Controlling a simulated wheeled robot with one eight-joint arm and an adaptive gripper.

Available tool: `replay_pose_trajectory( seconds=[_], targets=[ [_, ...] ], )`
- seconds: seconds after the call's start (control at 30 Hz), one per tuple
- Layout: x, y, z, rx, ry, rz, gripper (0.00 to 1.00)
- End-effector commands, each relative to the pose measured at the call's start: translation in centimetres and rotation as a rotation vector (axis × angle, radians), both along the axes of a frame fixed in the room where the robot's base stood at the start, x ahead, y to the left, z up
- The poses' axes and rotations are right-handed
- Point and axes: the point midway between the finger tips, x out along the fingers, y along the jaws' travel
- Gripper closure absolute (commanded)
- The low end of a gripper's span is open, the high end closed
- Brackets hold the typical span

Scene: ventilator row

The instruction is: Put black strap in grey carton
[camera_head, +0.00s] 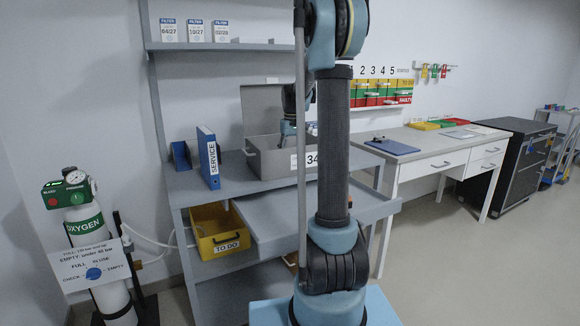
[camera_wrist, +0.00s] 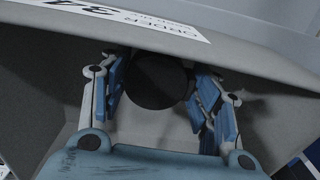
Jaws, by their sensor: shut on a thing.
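The grey carton (camera_head: 262,160) stands on the bench with its lid raised at the back and a label reading 34 on its front. In the wrist view its wall (camera_wrist: 240,62) runs across the top, with the label upside down. My gripper (camera_head: 286,140) points down at the carton's opening in the head view, partly behind my arm. In the wrist view my gripper (camera_wrist: 160,88) has its two blue-padded fingers on either side of a dark, rounded thing, seemingly the rolled black strap (camera_wrist: 158,82), which it holds. The strap cannot be made out in the head view.
A blue SERVICE binder (camera_head: 208,158) stands left of the carton. A yellow TO DO bin (camera_head: 222,240) sits below the bench top. An oxygen cylinder (camera_head: 88,232) stands at the left. A desk (camera_head: 440,148) with a blue clipboard (camera_head: 392,147) is at the right.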

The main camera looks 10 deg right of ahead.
Motion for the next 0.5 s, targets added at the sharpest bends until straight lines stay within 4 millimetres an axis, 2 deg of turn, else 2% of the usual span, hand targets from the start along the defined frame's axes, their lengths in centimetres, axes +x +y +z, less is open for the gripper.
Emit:
replay_pose_trajectory(
  seconds=[0.27, 0.5],
  targets=[
    [0.0, 0.0, -3.5, 0.0, 0.0, 0.0, 0.69],
    [0.0, 0.0, -3.8, 0.0, 0.0, 0.0, 0.69]
  ],
)
